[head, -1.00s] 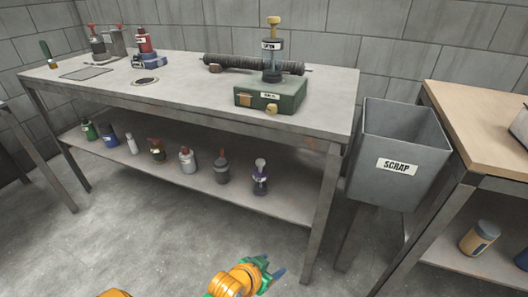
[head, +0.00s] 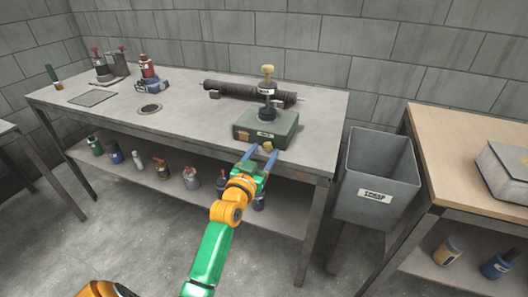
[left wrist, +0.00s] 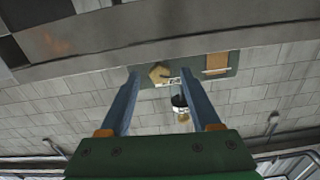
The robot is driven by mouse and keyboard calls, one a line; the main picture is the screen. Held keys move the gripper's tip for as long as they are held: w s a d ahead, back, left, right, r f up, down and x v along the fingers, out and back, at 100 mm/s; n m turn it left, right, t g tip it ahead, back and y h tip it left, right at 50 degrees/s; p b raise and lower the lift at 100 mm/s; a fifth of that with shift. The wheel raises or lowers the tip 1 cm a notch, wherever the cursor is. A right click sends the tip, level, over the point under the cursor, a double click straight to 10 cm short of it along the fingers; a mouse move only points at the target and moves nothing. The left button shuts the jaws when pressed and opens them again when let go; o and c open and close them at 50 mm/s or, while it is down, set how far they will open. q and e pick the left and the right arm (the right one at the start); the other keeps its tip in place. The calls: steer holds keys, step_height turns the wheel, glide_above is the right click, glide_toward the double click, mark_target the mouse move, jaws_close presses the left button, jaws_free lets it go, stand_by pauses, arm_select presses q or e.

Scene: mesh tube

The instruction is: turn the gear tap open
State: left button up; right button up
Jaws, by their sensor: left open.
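The green box (head: 266,128) stands at the front right of the grey bench. A small tan knob (head: 268,146), likely the gear tap, sticks out of its front face. A dark upright column with a tan top (head: 268,72) rises from the box. My left gripper (head: 258,160) is open at the bench's front edge, its blue fingers pointing at the knob. In the left wrist view the tan knob (left wrist: 160,74) appears between the fingertips, with a label beside it and an orange-brown square on the box to the right. Whether the fingers touch the knob is unclear. My right gripper is not in view.
A dark mesh roll (head: 235,89) lies behind the box. A red bottle (head: 147,66) and other tools stand at the bench's left. Several bottles line the lower shelf. A grey scrap bin (head: 375,178) stands right of the bench, before a wooden table (head: 455,150).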

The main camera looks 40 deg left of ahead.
arm_select(q)
steer(key=shift+w+a, duration=0.1)
steer(key=shift+w, duration=0.2)
jaws_close()
steer(key=n+p, duration=0.2)
steer(key=shift+r+n+p, duration=0.3)
steer(key=shift+r, duration=0.1)
steer(key=shift+f+n, duration=0.15)
steer(key=shift+n, duration=0.35)
steer(key=shift+f, duration=0.15)
jaws_free()
